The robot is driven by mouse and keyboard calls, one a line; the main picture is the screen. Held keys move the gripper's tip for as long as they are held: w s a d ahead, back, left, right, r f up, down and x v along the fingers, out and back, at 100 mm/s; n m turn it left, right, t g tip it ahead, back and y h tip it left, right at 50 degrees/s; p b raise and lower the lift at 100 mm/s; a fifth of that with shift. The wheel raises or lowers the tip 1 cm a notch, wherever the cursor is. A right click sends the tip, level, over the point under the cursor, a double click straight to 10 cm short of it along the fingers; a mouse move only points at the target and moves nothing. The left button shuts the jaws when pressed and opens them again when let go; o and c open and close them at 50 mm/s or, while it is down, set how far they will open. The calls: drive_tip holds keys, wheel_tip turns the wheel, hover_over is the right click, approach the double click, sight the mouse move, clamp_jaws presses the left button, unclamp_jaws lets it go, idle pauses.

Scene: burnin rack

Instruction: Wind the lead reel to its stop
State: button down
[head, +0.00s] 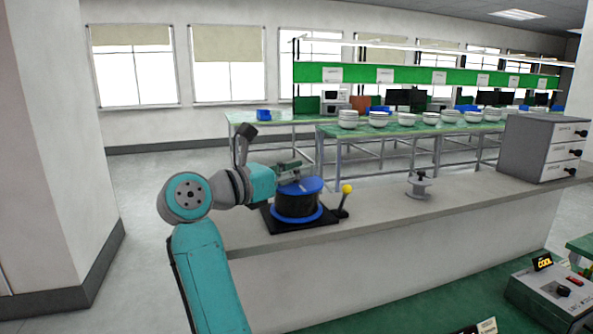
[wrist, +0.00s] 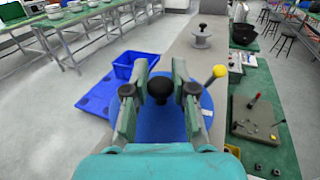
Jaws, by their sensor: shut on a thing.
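The lead reel (head: 296,203) has a black drum between blue flanges and stands on a black base plate on the grey counter. Its blue top flange (wrist: 160,125) fills the space below my fingers in the wrist view. A black knob (wrist: 160,86) stands on the flange. My gripper (head: 288,170) is over the top of the reel, with its fingers shut on the knob from both sides; the fingers hide it in the head view. A lever with a yellow ball (head: 347,188) rises from the base plate, to the right of the reel and apart from my gripper.
A small grey spool (head: 419,188) stands farther along the counter (head: 375,205), before a grey drawer cabinet (head: 540,145). The counter between reel and spool is clear. A blue bin (wrist: 126,66) shows left of my fingers. A control box (head: 555,290) is at lower right.

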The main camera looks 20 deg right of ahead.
drive_tip(key=c, duration=1)
unclamp_jaws()
drive_tip(key=v, duration=1.2)
